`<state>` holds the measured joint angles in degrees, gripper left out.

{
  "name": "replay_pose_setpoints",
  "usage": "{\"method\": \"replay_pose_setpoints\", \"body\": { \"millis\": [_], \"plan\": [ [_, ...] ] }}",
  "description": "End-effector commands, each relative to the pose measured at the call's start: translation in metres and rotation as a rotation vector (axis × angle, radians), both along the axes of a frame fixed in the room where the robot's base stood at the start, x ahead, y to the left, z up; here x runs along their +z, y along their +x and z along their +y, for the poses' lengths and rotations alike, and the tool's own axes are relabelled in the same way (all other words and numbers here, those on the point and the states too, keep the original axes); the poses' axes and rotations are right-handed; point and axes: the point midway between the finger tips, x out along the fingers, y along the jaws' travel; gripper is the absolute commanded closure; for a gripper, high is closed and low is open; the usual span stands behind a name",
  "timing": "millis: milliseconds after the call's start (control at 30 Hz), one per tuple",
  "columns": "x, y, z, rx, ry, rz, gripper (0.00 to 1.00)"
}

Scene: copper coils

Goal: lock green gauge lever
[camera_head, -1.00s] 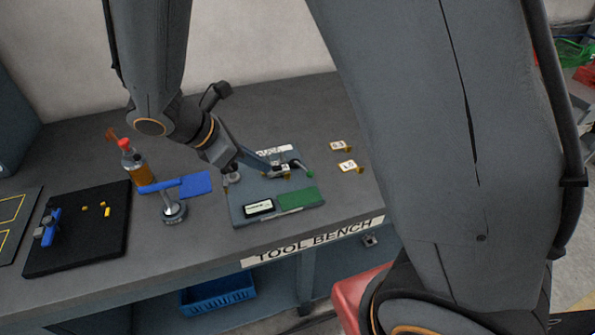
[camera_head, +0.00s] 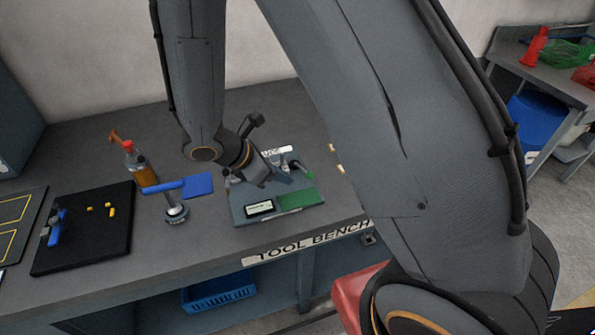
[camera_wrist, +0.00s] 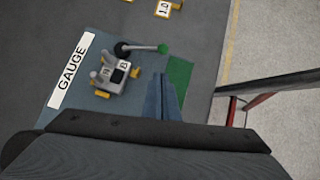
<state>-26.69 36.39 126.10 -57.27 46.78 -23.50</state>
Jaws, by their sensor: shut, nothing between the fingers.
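The gauge fixture (camera_wrist: 118,73) sits on a grey-blue base plate (camera_head: 240,215) on the bench. The green knob also shows in the head view (camera_head: 309,175). My gripper (camera_wrist: 164,76) is shut and empty, over the plate beside the gauge, with its fingertips below the knob in the wrist view. I cannot tell whether the fingers touch anything. In the head view my wrist hides part of the gauge.
A blue-handled stand (camera_head: 175,208), an amber bottle (camera_head: 139,163) and a black tray (camera_head: 85,235) stand left of the plate. A small white-topped tag (camera_wrist: 163,9) lies beyond the gauge. The bench front edge is close to the plate.

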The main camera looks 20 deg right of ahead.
Motion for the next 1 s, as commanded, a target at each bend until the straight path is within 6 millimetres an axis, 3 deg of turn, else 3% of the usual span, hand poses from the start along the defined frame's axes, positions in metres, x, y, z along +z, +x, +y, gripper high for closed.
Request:
{"method": "replay_pose_setpoints", "body": {
  "millis": [100,333,1000],
  "plan": [
    [-0.006,0.002,-0.018,-0.004,0.0,0.002,1.0],
    [-0.011,0.007,-0.039,-0.001,0.0,0.0,1.0],
    [-0.013,0.016,-0.041,0.049,0.001,-0.001,1.0]
  ]
}}
